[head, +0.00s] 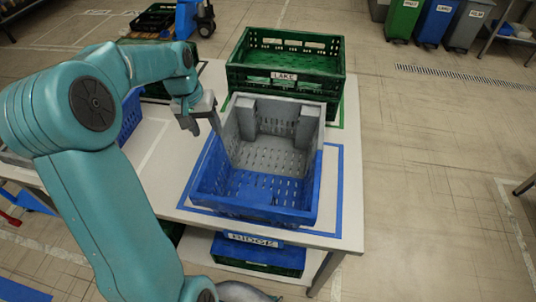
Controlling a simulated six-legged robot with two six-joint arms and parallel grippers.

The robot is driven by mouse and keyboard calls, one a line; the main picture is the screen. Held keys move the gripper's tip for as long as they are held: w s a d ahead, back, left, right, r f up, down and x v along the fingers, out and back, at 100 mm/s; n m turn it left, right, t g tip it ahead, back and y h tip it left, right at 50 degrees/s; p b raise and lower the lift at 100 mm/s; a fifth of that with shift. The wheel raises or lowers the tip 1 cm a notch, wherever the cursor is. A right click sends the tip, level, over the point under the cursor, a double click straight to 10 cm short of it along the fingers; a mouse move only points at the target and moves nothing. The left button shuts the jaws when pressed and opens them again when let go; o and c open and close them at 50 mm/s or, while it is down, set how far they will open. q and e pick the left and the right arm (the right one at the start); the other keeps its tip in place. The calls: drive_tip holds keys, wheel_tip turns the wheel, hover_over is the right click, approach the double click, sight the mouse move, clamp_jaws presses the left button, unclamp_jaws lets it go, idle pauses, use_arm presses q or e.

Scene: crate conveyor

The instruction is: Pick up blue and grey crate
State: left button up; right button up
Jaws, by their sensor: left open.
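The blue and grey crate (305,190) stands empty on the white table, inside a blue taped outline. Its near half is blue and its far half is grey, with slotted walls and floor. My left gripper (205,128) is open and empty at the upper left of the crate, close to its grey left wall. I cannot tell whether a finger touches the wall. My left arm covers the left side of the view. My right gripper is not in view.
A green crate labelled LAKE (335,82) stands just behind. A blue crate (131,112) is partly hidden behind my left arm. Another crate (258,256) sits below the table's front edge. Bins (437,22) stand far right.

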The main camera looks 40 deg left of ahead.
sight(214, 141)
use_arm(q)
drive_tip(key=shift+w+d+f, duration=0.1)
drive_tip(key=shift+w+f, duration=0.1)
drive_tip(key=shift+f, duration=0.35)
drive_tip(key=shift+w+f, duration=0.2)
drive_tip(key=shift+f, duration=0.3)
drive_tip(key=f, duration=0.3)
drive_tip(key=w+f, duration=0.1)
drive_tip(key=f, duration=0.1)
drive_tip(key=shift+d+f+p, duration=0.15)
drive_tip(key=shift+d+p, duration=0.15)
drive_tip(key=shift+s, duration=0.25)
